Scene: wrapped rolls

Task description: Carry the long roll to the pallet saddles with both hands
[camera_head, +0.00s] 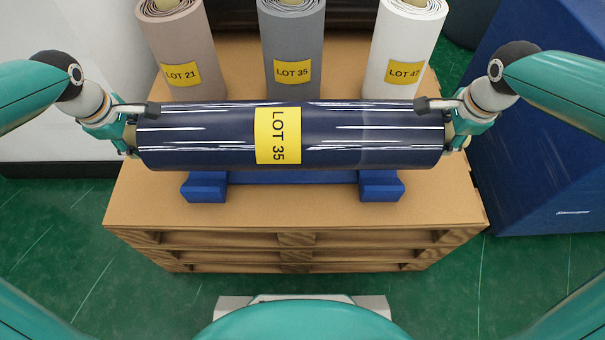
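The long roll (210,148) is dark blue and glossy, with a yellow LOT 35 label (278,136). It lies level across the picture, over the blue saddles (207,188) (381,187) on the wooden pallet (290,214). I cannot tell whether it rests on them or hangs just above. My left gripper (134,132) is at the roll's left end and my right gripper (447,128) is at its right end. Both seem closed on the ends, with a dark-tipped finger over the top of each. Their lower fingers are largely hidden.
Three upright rolls stand at the pallet's back: a brown-pink LOT 21 roll (187,40), a grey LOT 35 roll (292,42) and a white LOT 47 roll (405,42). A large blue block (545,150) stands at the right. Green floor (60,225) is clear at the left.

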